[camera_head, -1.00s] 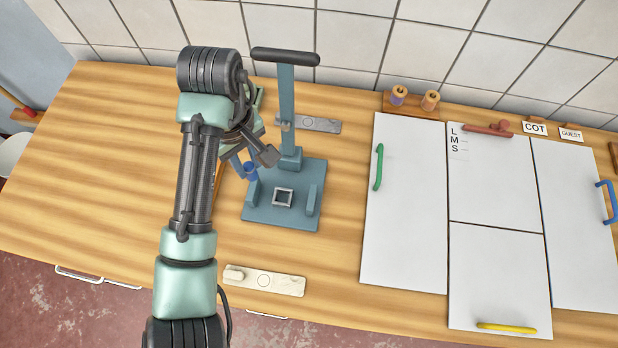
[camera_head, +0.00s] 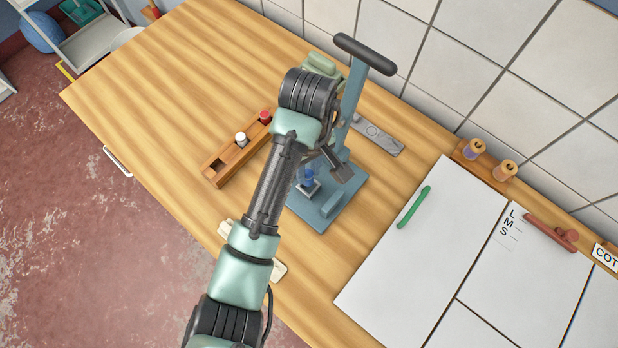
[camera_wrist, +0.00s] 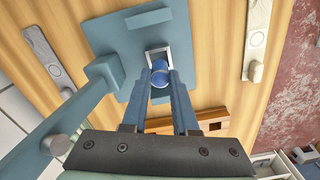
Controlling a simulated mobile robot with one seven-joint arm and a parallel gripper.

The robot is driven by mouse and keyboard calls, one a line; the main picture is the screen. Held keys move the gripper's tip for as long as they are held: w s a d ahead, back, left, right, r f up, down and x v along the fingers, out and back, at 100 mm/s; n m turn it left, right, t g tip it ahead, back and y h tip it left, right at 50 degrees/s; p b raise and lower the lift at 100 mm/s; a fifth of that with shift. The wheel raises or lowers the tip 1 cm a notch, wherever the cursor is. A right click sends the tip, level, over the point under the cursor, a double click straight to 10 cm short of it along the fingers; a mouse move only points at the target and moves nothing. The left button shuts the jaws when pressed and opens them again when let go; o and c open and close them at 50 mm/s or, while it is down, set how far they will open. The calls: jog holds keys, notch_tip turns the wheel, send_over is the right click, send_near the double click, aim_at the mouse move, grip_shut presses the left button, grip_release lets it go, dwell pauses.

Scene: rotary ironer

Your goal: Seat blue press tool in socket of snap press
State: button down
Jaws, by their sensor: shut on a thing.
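The blue press tool (camera_head: 307,177) is between the fingers of my gripper (camera_wrist: 161,80), which is shut on it; the tool also shows in the wrist view (camera_wrist: 160,70). The tool is at the square grey socket (camera_head: 309,189) on the base of the blue-grey snap press (camera_head: 331,208). In the wrist view the socket's pale rim (camera_wrist: 157,50) shows beyond the tool. I cannot tell whether the tool's lower end is inside the socket or just above it. My arm hides part of the press base in the head view.
The press column and its dark handle (camera_head: 364,54) rise close to my wrist. A wooden rack (camera_head: 222,168) with a red and a white tool stands left. White panels with a green handle (camera_head: 413,207) lie right. Bare table lies at the left.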

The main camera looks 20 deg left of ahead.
aim_at(308, 173)
jog(key=shift+f, duration=1.95)
jog(key=shift+f, duration=0.15)
jog(key=c, duration=0.7)
grip_release()
notch_tip(308, 173, up, 11)
jog(key=p, duration=0.3)
jog(key=shift+p, duration=0.4)
jog(key=shift+r+p, duration=0.45)
jog(key=shift+r, duration=0.25)
